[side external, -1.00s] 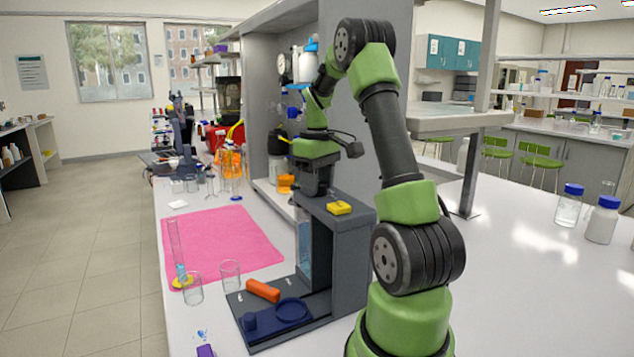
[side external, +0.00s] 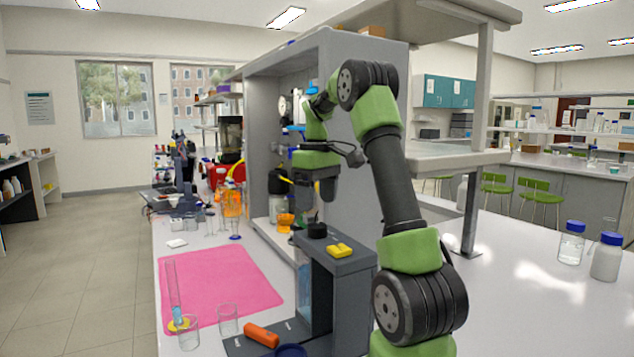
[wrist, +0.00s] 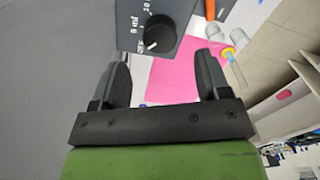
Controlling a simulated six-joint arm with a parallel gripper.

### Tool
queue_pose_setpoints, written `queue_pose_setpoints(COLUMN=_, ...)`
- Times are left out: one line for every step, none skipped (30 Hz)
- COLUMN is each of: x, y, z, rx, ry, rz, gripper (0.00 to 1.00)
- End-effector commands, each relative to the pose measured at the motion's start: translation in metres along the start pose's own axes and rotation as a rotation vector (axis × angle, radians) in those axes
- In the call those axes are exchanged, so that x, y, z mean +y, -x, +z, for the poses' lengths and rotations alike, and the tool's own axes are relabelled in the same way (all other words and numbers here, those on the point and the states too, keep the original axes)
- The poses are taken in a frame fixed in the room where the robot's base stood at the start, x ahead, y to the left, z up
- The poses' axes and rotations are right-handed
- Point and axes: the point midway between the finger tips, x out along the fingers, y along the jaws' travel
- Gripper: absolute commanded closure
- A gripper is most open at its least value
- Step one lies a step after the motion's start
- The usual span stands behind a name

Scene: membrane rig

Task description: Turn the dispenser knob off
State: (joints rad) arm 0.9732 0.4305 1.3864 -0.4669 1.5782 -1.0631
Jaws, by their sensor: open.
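The dispenser (side external: 345,267) is a dark grey stand on the bench. Its round black knob (side external: 317,230) sits on the top face, beside a yellow piece (side external: 339,250). In the wrist view the knob (wrist: 160,32) has a short white pointer mark at its lower left. Printed labels beside it include "5 ml" and "10"; another near the mark is too small to read surely. My gripper (side external: 318,198) is above the knob and apart from it, pointing down. In the wrist view its two fingers (wrist: 163,75) are spread with nothing between them, and the knob lies beyond the tips.
A pink mat (side external: 222,283) lies left of the dispenser. A glass cylinder (side external: 174,292) and clear beakers (side external: 228,320) stand at its front edge. An orange cylinder (side external: 261,335) lies on the dispenser's base. A grey shelf unit (side external: 370,150) stands close behind my arm.

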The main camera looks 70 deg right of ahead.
Motion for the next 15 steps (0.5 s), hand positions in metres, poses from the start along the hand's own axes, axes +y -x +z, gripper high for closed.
queue_pose_setpoints(x=0.001, y=0.009, z=-0.001, rx=0.004, ry=0.000, rz=0.003, gripper=0.31)
queue_pose_setpoints(x=0.000, y=0.014, z=-0.001, rx=0.004, ry=-0.001, rz=0.003, gripper=0.31)
queue_pose_setpoints(x=0.000, y=0.020, z=0.000, rx=0.004, ry=-0.001, rz=0.003, gripper=0.31)
queue_pose_setpoints(x=0.000, y=0.024, z=-0.001, rx=0.003, ry=0.000, rz=0.002, gripper=0.31)
queue_pose_setpoints(x=0.001, y=0.027, z=0.000, rx=0.002, ry=0.000, rz=0.003, gripper=0.31)
queue_pose_setpoints(x=0.001, y=0.031, z=-0.001, rx=0.002, ry=0.001, rz=0.003, gripper=0.31)
queue_pose_setpoints(x=0.000, y=0.033, z=0.000, rx=0.001, ry=0.001, rz=0.002, gripper=0.31)
queue_pose_setpoints(x=0.000, y=0.035, z=0.000, rx=0.001, ry=0.000, rz=0.002, gripper=0.31)
queue_pose_setpoints(x=0.000, y=0.037, z=0.000, rx=0.001, ry=0.001, rz=0.002, gripper=0.31)
queue_pose_setpoints(x=0.000, y=0.039, z=0.000, rx=0.001, ry=0.001, rz=0.001, gripper=0.31)
queue_pose_setpoints(x=0.000, y=0.040, z=0.000, rx=0.001, ry=0.001, rz=0.000, gripper=0.31)
queue_pose_setpoints(x=0.000, y=0.041, z=0.000, rx=0.001, ry=0.000, rz=0.000, gripper=0.31)
queue_pose_setpoints(x=0.000, y=0.041, z=0.000, rx=0.000, ry=0.000, rz=0.000, gripper=0.31)
queue_pose_setpoints(x=0.000, y=0.041, z=0.000, rx=0.000, ry=0.000, rz=0.000, gripper=0.31)
queue_pose_setpoints(x=0.000, y=0.041, z=0.000, rx=0.000, ry=0.000, rz=0.000, gripper=0.31)
